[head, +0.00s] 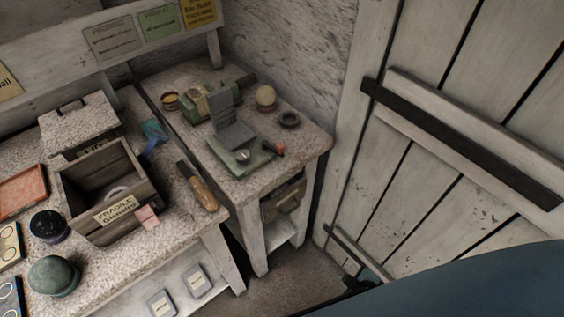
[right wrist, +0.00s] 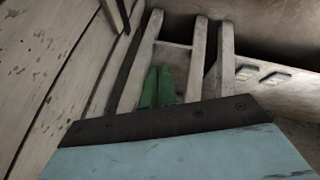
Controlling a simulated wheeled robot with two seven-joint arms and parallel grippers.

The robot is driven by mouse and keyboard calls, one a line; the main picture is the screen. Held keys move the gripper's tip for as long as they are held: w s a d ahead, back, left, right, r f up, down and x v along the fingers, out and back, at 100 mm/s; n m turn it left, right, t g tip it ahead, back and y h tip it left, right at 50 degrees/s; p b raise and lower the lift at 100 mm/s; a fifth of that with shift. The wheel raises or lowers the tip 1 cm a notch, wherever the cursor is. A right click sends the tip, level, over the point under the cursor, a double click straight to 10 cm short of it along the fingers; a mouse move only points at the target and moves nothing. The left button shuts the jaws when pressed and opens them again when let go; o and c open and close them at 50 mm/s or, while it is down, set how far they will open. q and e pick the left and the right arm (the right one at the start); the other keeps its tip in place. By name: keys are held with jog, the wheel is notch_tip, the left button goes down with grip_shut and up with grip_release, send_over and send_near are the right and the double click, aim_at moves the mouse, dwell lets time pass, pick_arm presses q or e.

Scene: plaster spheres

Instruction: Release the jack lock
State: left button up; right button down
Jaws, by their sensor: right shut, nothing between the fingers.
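A green device with an upright grey stepped plate (head: 236,130) stands on the small speckled table (head: 215,178); I take it to be the jack. A round metal knob (head: 243,155) sits on its green base. A small orange-red knob or handle (head: 278,149) is at its right end; I cannot tell which part is the lock. My right gripper shows in the right wrist view as two green fingers (right wrist: 158,74), shut together and empty. It is low, near the door and well away from the jack. My left gripper is not in view.
Beside the jack are a green and tan clamp-like tool (head: 197,104), a pale ball (head: 265,97) and a dark ring (head: 289,119). A wooden box (head: 107,190) and a wooden-handled tool (head: 200,190) are on the left bench. A plank door (head: 440,150) closes off the right.

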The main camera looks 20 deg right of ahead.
jog(key=w+r+n+t+y+b, duration=0.15)
jog(key=w+r+n+t, duration=0.25)
jog(key=w+r, duration=0.6)
jog(key=w+a+r+n+t+y+b, duration=0.2)
jog(key=a+r+n, duration=0.3)
jog(key=r, duration=0.6)
jog(key=w+a+r+n+t+y+b, duration=0.3)
jog(key=w+a+r+n+y, duration=0.1)
jog(key=r, duration=0.7)
jog(key=shift+w+a+n, duration=0.35)
jog(key=shift+a+n, duration=0.15)
jog(key=shift+n, duration=0.1)
